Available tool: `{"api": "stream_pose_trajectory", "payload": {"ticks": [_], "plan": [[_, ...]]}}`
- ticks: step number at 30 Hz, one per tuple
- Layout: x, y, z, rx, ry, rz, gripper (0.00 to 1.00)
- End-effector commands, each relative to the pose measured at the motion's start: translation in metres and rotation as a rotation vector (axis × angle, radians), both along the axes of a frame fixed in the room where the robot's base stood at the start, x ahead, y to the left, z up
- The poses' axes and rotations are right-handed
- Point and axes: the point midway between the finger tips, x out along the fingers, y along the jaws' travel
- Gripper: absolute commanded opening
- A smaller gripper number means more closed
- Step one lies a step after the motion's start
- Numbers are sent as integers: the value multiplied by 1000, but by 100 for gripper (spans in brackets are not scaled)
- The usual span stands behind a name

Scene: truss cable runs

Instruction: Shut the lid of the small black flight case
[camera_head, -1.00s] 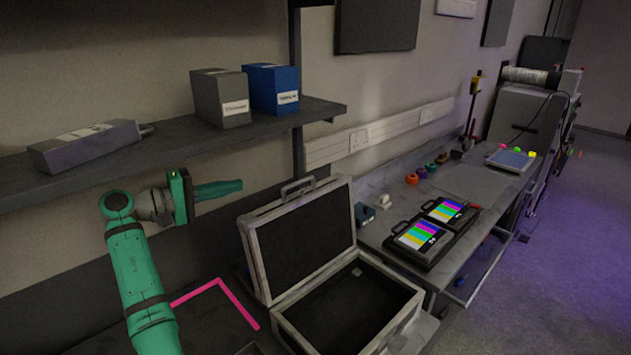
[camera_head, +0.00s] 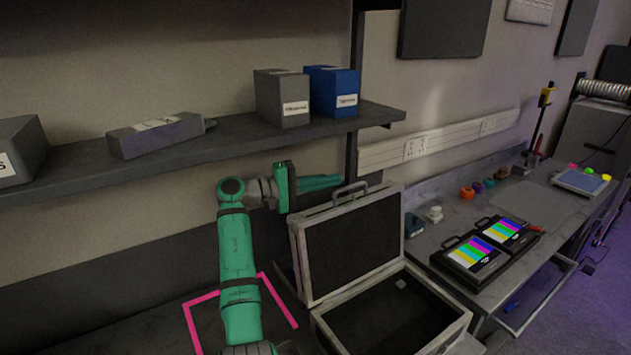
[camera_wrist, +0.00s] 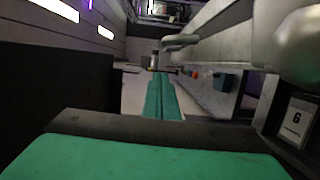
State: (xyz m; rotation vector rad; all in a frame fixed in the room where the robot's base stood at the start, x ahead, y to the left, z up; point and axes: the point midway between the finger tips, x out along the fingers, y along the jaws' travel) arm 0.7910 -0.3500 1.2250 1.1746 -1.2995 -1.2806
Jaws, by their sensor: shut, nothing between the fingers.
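The small black flight case (camera_head: 317,308) stands open on the bench, with a pale metal frame and a dark inside. Its lid (camera_head: 352,246) stands up, leaning back a little, with a handle (camera_head: 350,190) on its top edge. My gripper (camera_head: 340,182) is shut and empty, just behind and above the lid's top left edge. I cannot tell whether it touches the lid. In the wrist view the green fingers (camera_wrist: 162,98) lie together, pointing ahead toward a pale grey handle (camera_wrist: 181,40).
A shelf (camera_head: 225,145) with grey and blue boxes runs above my arm. A pink outline (camera_head: 205,297) marks the bench left of the case. Two colour-bar monitors (camera_head: 487,250) lie to the right. Free floor (camera_head: 585,300) shows at the far right.

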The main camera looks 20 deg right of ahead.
Motion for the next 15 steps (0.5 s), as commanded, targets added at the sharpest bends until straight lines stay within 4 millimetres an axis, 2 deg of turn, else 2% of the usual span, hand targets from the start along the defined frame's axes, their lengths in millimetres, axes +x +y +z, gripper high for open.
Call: {"api": "stream_pose_trajectory", "payload": {"ticks": [7,15], "plan": [[-22,-5,-1,0,-1,-3,0],[-29,-4,-1,0,0,-1,0]]}}
